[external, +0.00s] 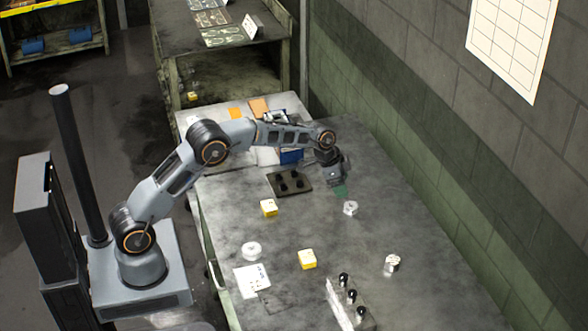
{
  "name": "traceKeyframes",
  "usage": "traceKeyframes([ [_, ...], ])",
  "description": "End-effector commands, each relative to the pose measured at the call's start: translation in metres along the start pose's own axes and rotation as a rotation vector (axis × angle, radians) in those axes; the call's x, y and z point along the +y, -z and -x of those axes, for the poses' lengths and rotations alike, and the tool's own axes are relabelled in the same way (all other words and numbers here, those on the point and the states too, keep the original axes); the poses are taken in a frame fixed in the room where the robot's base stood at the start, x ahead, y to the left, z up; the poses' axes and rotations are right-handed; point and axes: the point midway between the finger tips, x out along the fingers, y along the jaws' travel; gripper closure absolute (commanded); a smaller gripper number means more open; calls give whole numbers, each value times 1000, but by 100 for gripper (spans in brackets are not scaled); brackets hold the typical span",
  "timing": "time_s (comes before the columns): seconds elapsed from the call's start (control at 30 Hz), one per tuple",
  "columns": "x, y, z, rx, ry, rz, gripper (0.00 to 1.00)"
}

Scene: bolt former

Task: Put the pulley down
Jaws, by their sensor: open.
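A small pale round part, which looks like the pulley (351,209), sits on the grey workbench (300,230) right of its middle. My gripper (341,192) points down just above and to the left of it, with its jaws open. At this size I cannot tell whether the fingertips touch the part. Two similar pale round parts stand on the bench: a ring-like one (252,251) at the left and a taller one (391,263) at the right.
A dark plate with black knobs (290,183) lies behind. A white paper (251,279) and a row of black-knobbed parts (348,296) are in front. A block wall (450,150) borders the right.

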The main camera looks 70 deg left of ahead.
Motion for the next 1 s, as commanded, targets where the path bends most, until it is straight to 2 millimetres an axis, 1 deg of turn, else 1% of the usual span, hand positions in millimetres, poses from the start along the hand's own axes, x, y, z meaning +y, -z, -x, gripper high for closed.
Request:
traceKeyframes([
  [0.03,0,0,8,1,1,0,28],
  [0.1,0,0,17,1,1,1,28],
  [0.27,1,-1,33,0,1,2,28],
  [0.37,9,-3,51,-3,5,13,28],
  [0.47,28,-14,81,-10,15,43,28],
  [0.5,39,-21,96,-14,21,60,28],
  [0.57,57,-36,119,-22,31,90,28],
  [0.6,71,-49,134,-27,38,111,28],
  [0.67,90,-70,154,-34,50,145,28],
  [0.7,103,-86,166,-39,59,166,28],
  [0.77,121,-110,181,-43,70,198,28],
  [0.8,132,-128,189,-47,79,218,28],
  [0.83,140,-140,194,-48,85,234,28],
  [0.9,157,-169,202,-52,98,265,28],
  [1.0,176,-206,208,-54,114,304,28],
])
